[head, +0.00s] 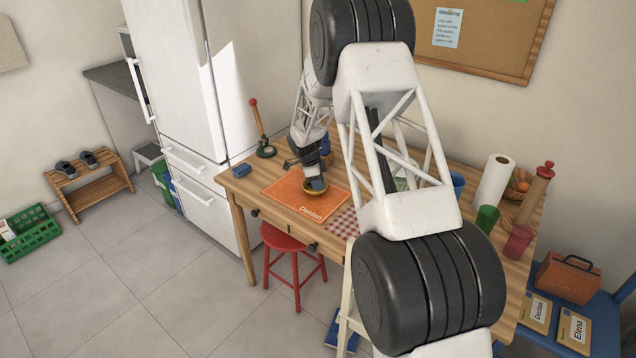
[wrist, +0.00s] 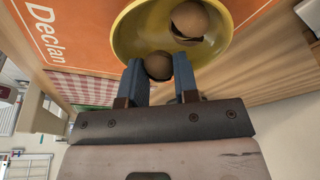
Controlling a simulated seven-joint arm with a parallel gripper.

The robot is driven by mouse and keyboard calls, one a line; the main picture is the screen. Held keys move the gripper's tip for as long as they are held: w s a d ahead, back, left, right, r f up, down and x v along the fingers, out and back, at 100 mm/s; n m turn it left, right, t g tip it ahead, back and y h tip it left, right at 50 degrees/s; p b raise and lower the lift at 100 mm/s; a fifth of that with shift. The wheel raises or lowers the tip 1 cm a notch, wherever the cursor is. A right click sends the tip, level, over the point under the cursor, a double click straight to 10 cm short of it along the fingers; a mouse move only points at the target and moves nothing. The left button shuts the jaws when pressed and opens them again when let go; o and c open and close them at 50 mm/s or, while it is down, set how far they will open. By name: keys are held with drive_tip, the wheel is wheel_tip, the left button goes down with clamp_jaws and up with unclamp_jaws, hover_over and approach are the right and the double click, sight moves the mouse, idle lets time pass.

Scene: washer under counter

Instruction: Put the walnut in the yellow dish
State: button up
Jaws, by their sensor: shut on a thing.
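The yellow dish (head: 309,193) sits on the orange mat on the wooden table; in the wrist view its rim and inner wall (wrist: 137,30) fill the top. My gripper (wrist: 158,68) has its blue fingers on either side of a round brown walnut (wrist: 158,65), shut on it at the dish's near rim. Another round brown thing with a dark, broken-looking patch (wrist: 190,20) lies inside the dish. In the head view my gripper (head: 317,184) points down over the dish and hides the walnut. I cannot tell whether the held walnut touches the dish.
The orange mat (head: 285,192) reads "Declan". A red checked cloth (head: 343,224) lies to its right. A blue block (head: 242,170) and a red-knobbed stand (head: 264,150) are at the left.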

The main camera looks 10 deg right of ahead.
drive_tip(key=shift+f, duration=0.6)
drive_tip(key=o, duration=0.6)
drive_tip(key=shift+s+f, duration=0.1)
drive_tip(key=shift+f, duration=0.05)
drive_tip(key=v, duration=1.3)
drive_tip(key=shift+d+r, duration=0.2)
drive_tip(key=shift+r, duration=0.1)
